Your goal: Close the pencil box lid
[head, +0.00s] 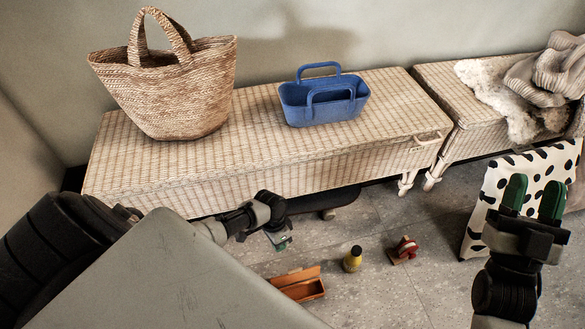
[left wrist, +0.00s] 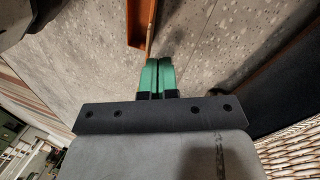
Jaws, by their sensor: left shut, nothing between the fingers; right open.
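The pencil box (head: 304,290) is a small orange-brown wooden box on the floor at the lower middle of the head view. Its lid (head: 292,276) stands open along the back side. Part of the box (left wrist: 137,22) shows at the top of the left wrist view, with a thin light brown edge on its right. My left gripper (head: 284,244) is above and behind the box in the head view, shut and empty. Its green fingertips (left wrist: 157,62) are together just below the box's end in the wrist view; contact cannot be told. My right gripper (head: 533,194) is open and empty, far right.
A yellow bottle with a dark cap (head: 352,259) and a red toy on a wooden base (head: 404,250) stand right of the box. A wicker bench (head: 270,165) bears a woven bag (head: 170,90) and a blue basket (head: 325,103). A spotted bag (head: 490,200) stands near my right gripper.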

